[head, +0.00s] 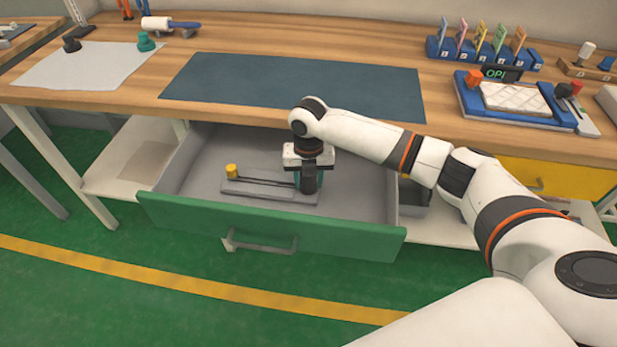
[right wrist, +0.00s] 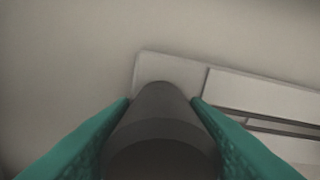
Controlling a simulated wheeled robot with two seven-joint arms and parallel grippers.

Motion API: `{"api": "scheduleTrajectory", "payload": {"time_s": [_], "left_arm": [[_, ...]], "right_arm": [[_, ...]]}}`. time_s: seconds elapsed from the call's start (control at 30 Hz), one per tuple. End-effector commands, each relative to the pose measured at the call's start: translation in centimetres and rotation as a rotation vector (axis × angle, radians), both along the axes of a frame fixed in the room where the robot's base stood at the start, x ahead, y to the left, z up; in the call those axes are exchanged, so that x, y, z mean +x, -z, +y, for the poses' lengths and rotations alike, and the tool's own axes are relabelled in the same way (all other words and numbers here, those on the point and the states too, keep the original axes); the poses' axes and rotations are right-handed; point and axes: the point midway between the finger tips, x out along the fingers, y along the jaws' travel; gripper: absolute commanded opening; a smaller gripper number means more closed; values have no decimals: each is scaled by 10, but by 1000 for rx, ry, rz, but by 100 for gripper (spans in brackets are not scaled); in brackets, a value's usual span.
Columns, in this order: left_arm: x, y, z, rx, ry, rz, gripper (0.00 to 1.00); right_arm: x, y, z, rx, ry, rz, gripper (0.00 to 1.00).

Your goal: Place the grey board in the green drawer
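The grey board (head: 250,187) is inside the open green drawer (head: 270,230). It is a long flat plate with a yellow knob (head: 232,171) at its left end and a dark upright post (head: 309,180) near its right end. My right gripper (head: 311,184) reaches down into the drawer, with its teal fingers closed on both sides of the post. In the right wrist view, the fingertips (right wrist: 160,102) touch the dark post, and part of the board (right wrist: 255,95) shows beyond it. Whether the board rests on the drawer floor or hangs just above it, I cannot tell. My left gripper is out of view.
The wooden bench top (head: 140,100) overhangs the drawer and carries a dark blue mat (head: 290,85). A blue tray with a white quilted pad (head: 515,98) stands at the right. A yellow drawer (head: 555,180) is shut. The left part of the green drawer's floor is free.

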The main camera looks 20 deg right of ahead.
Motion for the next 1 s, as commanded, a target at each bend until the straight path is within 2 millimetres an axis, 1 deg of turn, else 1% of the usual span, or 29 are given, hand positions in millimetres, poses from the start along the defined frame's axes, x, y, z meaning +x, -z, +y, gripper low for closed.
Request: {"api": "scheduleTrajectory", "payload": {"time_s": [0.03, 0.1, 0.37, 0.47, 0.57, 0.8, 0.9, 1.0], "left_arm": [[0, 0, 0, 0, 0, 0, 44], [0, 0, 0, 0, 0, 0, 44], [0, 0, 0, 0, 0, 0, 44], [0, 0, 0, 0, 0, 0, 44], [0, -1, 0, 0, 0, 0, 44], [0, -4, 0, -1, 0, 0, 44], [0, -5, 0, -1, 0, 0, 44], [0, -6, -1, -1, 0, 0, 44]], "right_arm": [[0, 0, 0, 0, 0, 0, 50], [0, 0, 0, 0, 0, 0, 59], [0, -1, 0, 0, 0, 0, 59], [0, -7, 0, 0, -1, -1, 59], [1, -21, 0, 2, -1, -3, 59], [1, -73, 0, 1, 0, -5, 59], [1, -93, 0, 0, -1, -2, 59], [1, -108, 0, 1, 1, -1, 59]]}}
